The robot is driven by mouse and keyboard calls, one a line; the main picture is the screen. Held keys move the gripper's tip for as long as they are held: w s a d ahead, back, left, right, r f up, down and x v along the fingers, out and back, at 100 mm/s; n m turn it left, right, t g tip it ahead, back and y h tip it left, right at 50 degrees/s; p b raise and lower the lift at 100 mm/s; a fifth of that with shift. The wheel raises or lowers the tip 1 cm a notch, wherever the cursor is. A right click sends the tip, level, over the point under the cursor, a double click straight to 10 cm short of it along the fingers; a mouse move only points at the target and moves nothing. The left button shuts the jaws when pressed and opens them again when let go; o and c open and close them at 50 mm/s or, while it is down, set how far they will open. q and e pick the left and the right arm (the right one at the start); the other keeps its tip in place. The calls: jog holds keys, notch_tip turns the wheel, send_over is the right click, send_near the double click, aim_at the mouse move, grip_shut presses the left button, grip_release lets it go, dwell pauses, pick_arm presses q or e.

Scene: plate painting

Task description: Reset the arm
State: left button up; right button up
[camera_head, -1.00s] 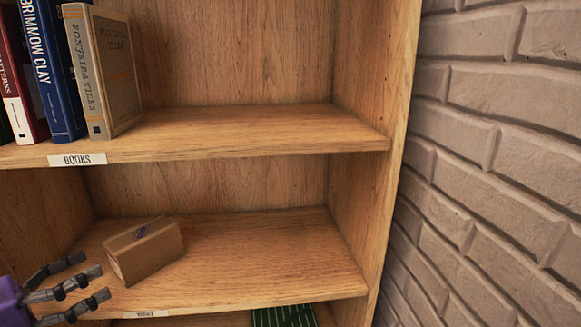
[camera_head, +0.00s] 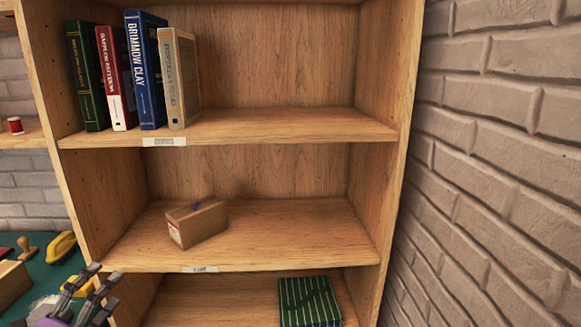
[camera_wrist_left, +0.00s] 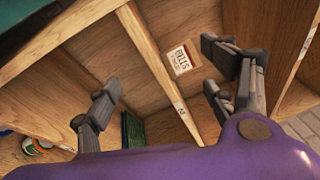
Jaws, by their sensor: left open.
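My left gripper (camera_head: 88,290) shows at the bottom left of the head view, with its purple body cut off by the lower edge. Its grey fingers are apart and empty. In the left wrist view the fingers (camera_wrist_left: 165,90) are spread wide, with the shelf beyond them. A cardboard box (camera_head: 197,223) sits on the middle shelf, apart from the gripper. It also shows in the left wrist view (camera_wrist_left: 165,55) between the fingers, with a white label. My right gripper is not in view.
A wooden bookcase (camera_head: 398,190) fills the middle. Several books (camera_head: 148,70) stand on its upper shelf. A green striped item (camera_head: 308,302) lies on the lower shelf. A green work surface (camera_head: 45,270) with a yellow tool (camera_head: 61,247) is at the left. A brick wall (camera_head: 500,150) is at the right.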

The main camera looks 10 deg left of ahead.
pick_arm(q)
jog(key=s+d+f+n+g+y+p, duration=0.1)
jog(key=s+d+f+n+g, duration=0.15)
jog(key=s+f+n, duration=0.35)
jog(key=s+d+f+n+g+y, duration=0.1)
jog(key=s+d+f+n+g, duration=0.2)
jog(key=f, duration=0.5)
jog(key=s+d+f+n+g+y+p, duration=0.1)
jog(key=s+d+f+n, duration=0.2)
jog(key=f+n, duration=0.35)
jog(key=s+d+f+n+g+h+p, duration=0.1)
jog(key=s+d+f+n+g, duration=0.1)
jog(key=s+d+f, duration=0.3)
jog(key=s+d+f+n+g+h+p, duration=0.1)
jog(key=s+d+f, duration=0.4)
jog(key=s+d, duration=0.5)
jog(key=d+n+g, duration=0.1)
jog(key=d+n, duration=0.1)
jog(key=d, duration=0.2)
jog(key=shift+d, duration=0.15)
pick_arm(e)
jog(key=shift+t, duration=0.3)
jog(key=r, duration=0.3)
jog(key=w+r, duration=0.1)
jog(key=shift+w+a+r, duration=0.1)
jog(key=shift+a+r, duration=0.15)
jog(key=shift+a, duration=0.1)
pick_arm(q)
jog(key=shift+s, duration=0.1)
